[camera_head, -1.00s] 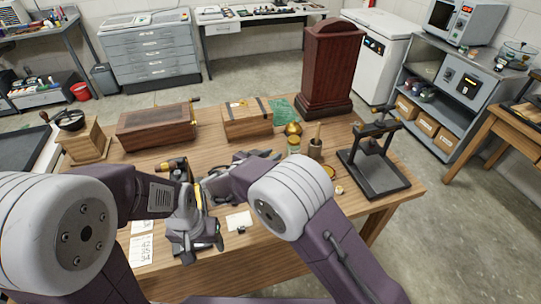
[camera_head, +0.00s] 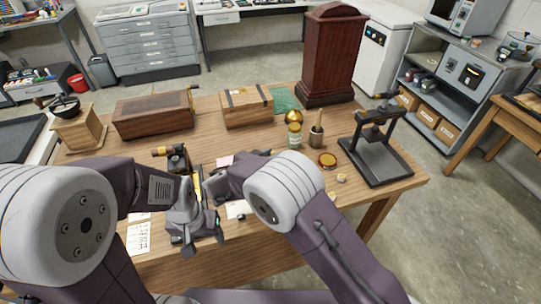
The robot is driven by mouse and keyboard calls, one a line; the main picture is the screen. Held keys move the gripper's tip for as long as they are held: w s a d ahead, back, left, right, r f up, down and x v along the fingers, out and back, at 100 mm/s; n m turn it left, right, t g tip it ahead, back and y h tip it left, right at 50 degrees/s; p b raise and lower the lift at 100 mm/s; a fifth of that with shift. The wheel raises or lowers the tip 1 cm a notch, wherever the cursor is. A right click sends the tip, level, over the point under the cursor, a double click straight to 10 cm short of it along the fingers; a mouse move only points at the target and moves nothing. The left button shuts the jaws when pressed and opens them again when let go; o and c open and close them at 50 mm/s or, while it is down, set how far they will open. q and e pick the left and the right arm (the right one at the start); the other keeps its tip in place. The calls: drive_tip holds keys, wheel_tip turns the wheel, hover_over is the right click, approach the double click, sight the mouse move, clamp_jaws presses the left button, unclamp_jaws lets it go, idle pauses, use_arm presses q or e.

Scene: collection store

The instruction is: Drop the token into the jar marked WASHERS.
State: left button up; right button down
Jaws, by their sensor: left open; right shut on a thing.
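A small glass jar (camera_head: 295,139) with yellowish contents or label stands on the wooden table, right of centre; its marking is too small to read. My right gripper (camera_head: 257,157) is shut, partly hidden behind my own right arm, left of the jar and apart from it. What it holds is too small and hidden to make out; I cannot see the token clearly. My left gripper (camera_head: 201,240) is open and empty, low over the table's front part, well left of the jar.
A brass dome (camera_head: 294,116) shows just behind the jar. A light wooden box (camera_head: 246,109) and a dark box (camera_head: 153,115) are behind. Papers (camera_head: 139,238) lie in front.

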drive_tip(key=b, duration=0.4)
drive_tip(key=shift+f+b, duration=0.15)
drive_tip(key=shift+b, duration=0.2)
idle(2.4)
drive_tip(key=shift+s+d+b, duration=0.1)
drive_tip(key=shift+s+b, duration=0.2)
drive_tip(key=shift+b, duration=0.15)
drive_tip(key=c, duration=1.2)
unclamp_jaws()
drive_tip(key=shift+o, duration=0.2)
wheel_tip(320, 180, up, 7)
drive_tip(key=p, duration=0.1)
drive_tip(key=shift+w, duration=0.35)
